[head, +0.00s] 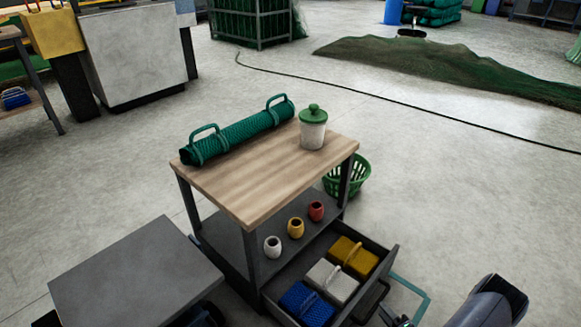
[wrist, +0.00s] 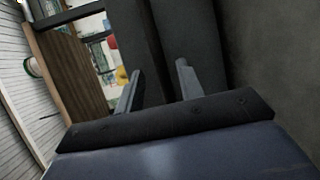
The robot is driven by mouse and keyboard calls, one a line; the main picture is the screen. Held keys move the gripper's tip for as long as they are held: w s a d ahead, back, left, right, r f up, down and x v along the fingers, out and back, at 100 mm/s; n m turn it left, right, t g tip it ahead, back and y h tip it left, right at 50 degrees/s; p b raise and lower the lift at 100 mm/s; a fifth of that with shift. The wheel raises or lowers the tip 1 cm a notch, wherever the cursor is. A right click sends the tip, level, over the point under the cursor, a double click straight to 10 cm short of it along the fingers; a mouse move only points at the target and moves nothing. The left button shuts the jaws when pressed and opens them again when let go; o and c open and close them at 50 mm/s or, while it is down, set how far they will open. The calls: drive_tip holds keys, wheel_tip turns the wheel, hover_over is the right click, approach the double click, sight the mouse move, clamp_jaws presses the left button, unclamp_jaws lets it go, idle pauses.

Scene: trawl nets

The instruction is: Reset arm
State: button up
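My gripper (wrist: 159,70) shows in the wrist view with its two fingers apart and nothing visible held between them. Dark grey panels lie beyond the fingertips. In the head view my arm is at the lower right, close to the open drawer (head: 392,268) of the workbench. I cannot tell whether the fingers touch the drawer. The drawer holds a blue box (head: 306,303), a white box (head: 333,281) and a yellow box (head: 352,257).
The wooden benchtop (head: 245,190) carries a green net roll (head: 240,132) and a green-lidded jar (head: 313,130). White (head: 272,247), yellow (head: 296,228) and red (head: 316,211) pots stand on the shelf below. A green basket (head: 350,178) is behind. A black cable (head: 400,103) crosses the floor.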

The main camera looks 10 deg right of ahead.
sight(378, 302)
drive_tip(key=shift+b+x, duration=0.55)
drive_tip(key=shift+x, duration=1.8)
drive_tip(key=shift+s+r, duration=0.1)
drive_tip(key=shift+s, duration=0.05)
